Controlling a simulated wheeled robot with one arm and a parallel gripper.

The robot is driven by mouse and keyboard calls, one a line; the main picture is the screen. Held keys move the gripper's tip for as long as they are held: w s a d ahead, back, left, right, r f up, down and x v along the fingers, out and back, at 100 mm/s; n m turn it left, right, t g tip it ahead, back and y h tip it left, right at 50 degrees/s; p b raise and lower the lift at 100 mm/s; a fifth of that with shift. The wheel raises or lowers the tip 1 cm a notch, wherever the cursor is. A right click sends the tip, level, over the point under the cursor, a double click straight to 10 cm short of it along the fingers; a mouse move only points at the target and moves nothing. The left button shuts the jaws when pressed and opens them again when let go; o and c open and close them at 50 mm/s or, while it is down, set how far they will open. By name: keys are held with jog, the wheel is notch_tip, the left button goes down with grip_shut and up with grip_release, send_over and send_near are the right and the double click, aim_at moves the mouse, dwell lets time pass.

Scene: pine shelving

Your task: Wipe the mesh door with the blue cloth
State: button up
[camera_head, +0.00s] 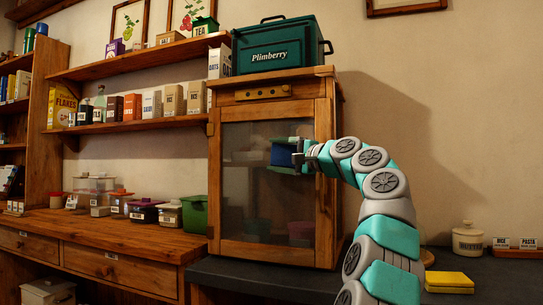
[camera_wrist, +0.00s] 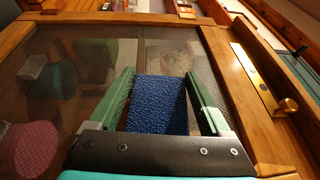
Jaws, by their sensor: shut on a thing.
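The mesh door (camera_head: 237,194) is the wood-framed front of a pine cabinet on the dark counter, and it looks closed. Its mesh (camera_wrist: 70,75) fills much of the wrist view. My gripper (camera_head: 293,157) is in front of the upper right part of the mesh. It is shut on the blue cloth (camera_head: 283,155), which shows between the two green fingers in the wrist view (camera_wrist: 160,100). The cloth lies at or very near the mesh; I cannot tell if it touches. Part of the cloth is hidden by the gripper.
A green Plimberry bin (camera_head: 277,47) stands on top of the cabinet. Shelves with boxes and jars are at the left. A yellow sponge-like block (camera_head: 450,282) and a cream pot (camera_head: 467,239) stand on the counter at the right.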

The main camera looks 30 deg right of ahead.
jog(key=w+a+r+p, duration=0.2)
jog(key=w+a+p, duration=0.1)
jog(key=w+a, duration=0.5)
jog(key=w, duration=0.3)
jog(key=shift+r, duration=0.4)
dwell(1.8)
jog(key=shift+s, duration=0.15)
